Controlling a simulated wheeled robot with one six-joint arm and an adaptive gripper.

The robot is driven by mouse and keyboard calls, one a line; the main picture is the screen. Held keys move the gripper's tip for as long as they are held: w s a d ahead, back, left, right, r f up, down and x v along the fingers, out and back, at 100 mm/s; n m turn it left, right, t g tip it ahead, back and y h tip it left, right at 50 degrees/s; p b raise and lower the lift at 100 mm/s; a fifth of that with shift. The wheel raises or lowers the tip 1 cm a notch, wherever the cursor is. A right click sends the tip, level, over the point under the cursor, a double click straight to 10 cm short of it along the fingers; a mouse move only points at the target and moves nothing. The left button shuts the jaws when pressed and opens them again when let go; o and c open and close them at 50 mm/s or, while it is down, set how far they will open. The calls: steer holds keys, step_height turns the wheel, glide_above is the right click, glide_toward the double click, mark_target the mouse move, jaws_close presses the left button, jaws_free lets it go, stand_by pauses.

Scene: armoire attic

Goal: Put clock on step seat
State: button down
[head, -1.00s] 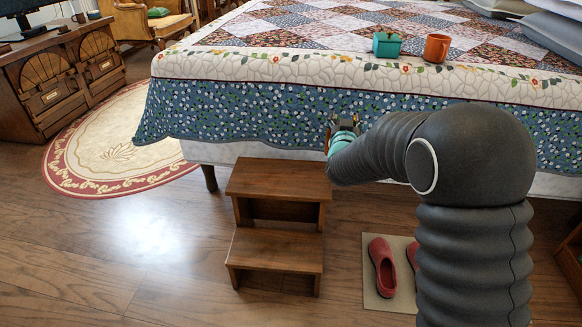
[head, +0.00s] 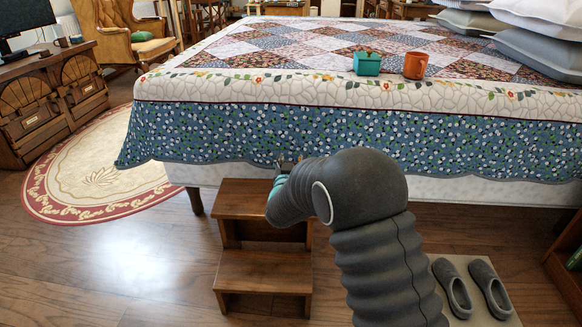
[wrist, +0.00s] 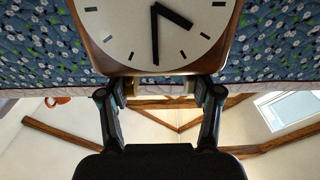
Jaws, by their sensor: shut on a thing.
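The clock (wrist: 150,35) has a white face, black hands and a brown wooden frame. It fills the upper middle of the wrist view, its upper part cut off. My gripper (wrist: 161,88) is shut on the clock's lower frame edge in that view. In the head view my gripper (head: 287,166) is near the top of the wooden step seat (head: 246,197), by the bed's side. The arm hides the clock there, so I cannot tell its height above the step. The step seat has two brown treads, and my arm covers its right edge.
The bed (head: 350,135) with its floral quilt stands right behind the step seat. A teal pot (head: 367,64) and an orange mug (head: 414,65) sit on it. Grey slippers (head: 474,288) lie on a mat at right.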

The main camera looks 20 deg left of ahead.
steer(key=shift+f, duration=0.9)
steer(key=shift+c, duration=1.1)
jaws_free()
steer(key=shift+f, duration=0.1)
steer(key=v, duration=1.2)
